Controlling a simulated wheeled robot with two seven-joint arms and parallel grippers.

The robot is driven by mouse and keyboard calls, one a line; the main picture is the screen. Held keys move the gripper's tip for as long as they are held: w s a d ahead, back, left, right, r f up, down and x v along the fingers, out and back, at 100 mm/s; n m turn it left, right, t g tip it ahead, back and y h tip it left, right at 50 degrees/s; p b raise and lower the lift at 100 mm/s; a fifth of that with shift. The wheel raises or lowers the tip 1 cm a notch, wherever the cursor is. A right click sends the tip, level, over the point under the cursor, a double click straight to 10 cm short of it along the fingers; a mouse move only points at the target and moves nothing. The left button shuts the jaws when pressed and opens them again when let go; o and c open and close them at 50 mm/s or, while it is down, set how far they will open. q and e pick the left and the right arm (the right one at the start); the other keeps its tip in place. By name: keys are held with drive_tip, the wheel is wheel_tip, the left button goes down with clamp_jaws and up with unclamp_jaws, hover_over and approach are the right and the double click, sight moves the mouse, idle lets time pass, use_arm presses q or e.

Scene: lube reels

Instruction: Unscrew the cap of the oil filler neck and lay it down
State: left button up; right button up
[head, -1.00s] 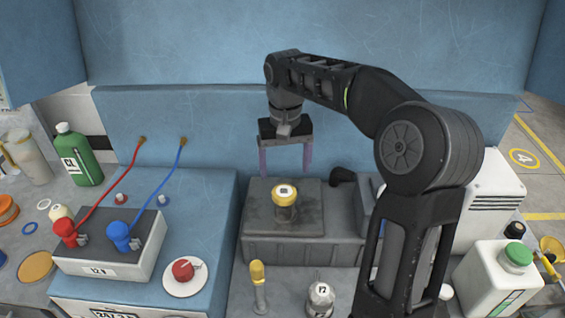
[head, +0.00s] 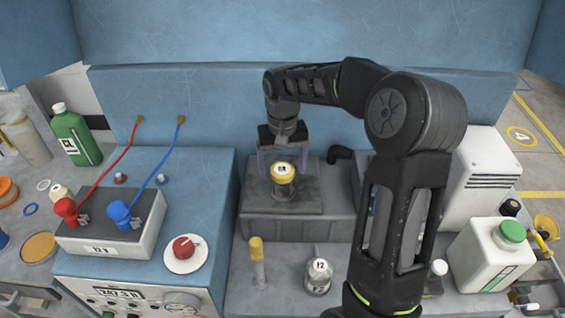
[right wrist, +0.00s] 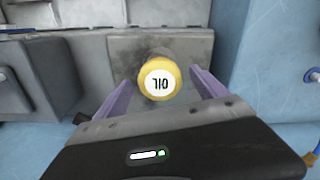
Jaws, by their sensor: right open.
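The yellow cap (head: 284,170) with a white label on top sits on the oil filler neck (head: 284,190), which stands on the grey engine block (head: 297,225). In the right wrist view the cap (right wrist: 160,79) shows its "OIL" label from above. My right gripper (head: 283,172) is open, its two purple fingers at either side of the cap. In the right wrist view a gap shows between the cap and each finger, so they do not touch it. The left gripper is not in view.
A white container with a green cap (head: 493,254) stands at the right. A yellow-topped tool (head: 257,262) and a small metal can (head: 318,272) stand in front of the block. A battery (head: 110,232) with red and blue clamps is at the left.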

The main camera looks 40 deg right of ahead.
drive_tip(key=shift+c, duration=0.4)
drive_tip(key=c, duration=1.4)
drive_tip(key=shift+o, duration=0.2)
drive_tip(key=n+p, duration=0.1)
drive_tip(key=n, duration=0.3)
drive_tip(key=shift+r, duration=0.1)
drive_tip(key=shift+n, duration=0.6)
drive_tip(key=n+p, duration=0.1)
drive_tip(key=n, duration=0.2)
drive_tip(key=shift+n, duration=1)
drive_tip(key=shift+p, duration=0.3)
